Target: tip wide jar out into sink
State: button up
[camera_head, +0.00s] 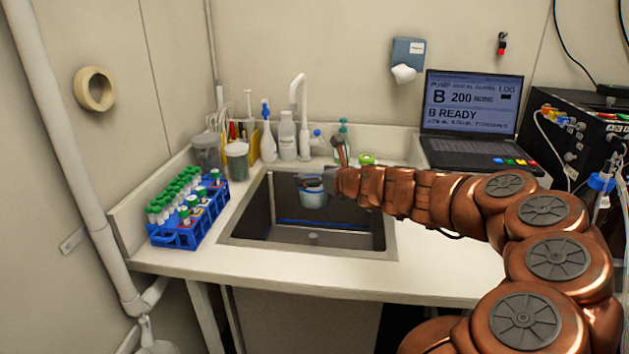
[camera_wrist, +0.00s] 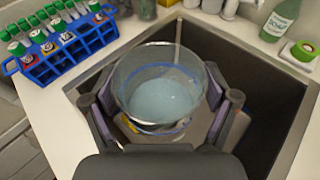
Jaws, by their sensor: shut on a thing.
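The wide jar (camera_wrist: 160,92) is clear, with pale blue liquid inside. It is upright or nearly so in the wrist view. My gripper (camera_wrist: 165,105) is shut around its sides, with one finger on the left and one on the right. In the head view the jar (camera_head: 313,192) shows small over the sink (camera_head: 232,228), at the end of my gripper (camera_head: 318,180). The sink is a dark rectangular basin set in the white counter. In the wrist view the sink (camera_wrist: 272,85) lies beneath and around the jar. The jar's exact height above the basin is unclear.
A blue rack (camera_head: 190,225) of green-capped tubes stands left of the sink. Jars (camera_head: 237,160) and bottles (camera_head: 287,138) line the back edge. A laptop (camera_head: 470,115) sits at back right. The front counter is clear.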

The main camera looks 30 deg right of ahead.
jog(key=w+d, duration=0.4)
jog(key=w, duration=0.2)
jog(key=shift+w+d+f+m+t+y+p, duration=0.1)
jog(key=shift+d+f+m+t+y+p, duration=0.5)
jog(key=shift+m+p, duration=2.4)
jog(key=shift+w+d+f+m+t+y+p, duration=0.15)
jog(key=shift+f+m+t+y+p, duration=0.85)
jog(key=shift+m+p, duration=2)
jog(key=shift+s+d+f+m+t+y+p, duration=0.1)
jog(key=shift+d+f+m+t+y+p, duration=0.85)
jog(key=shift+m, duration=3.45)
jog(key=shift+a+g+p, duration=0.45)
jog(key=shift+a+p, duration=0.05)
jog(key=shift+p, duration=0.15)
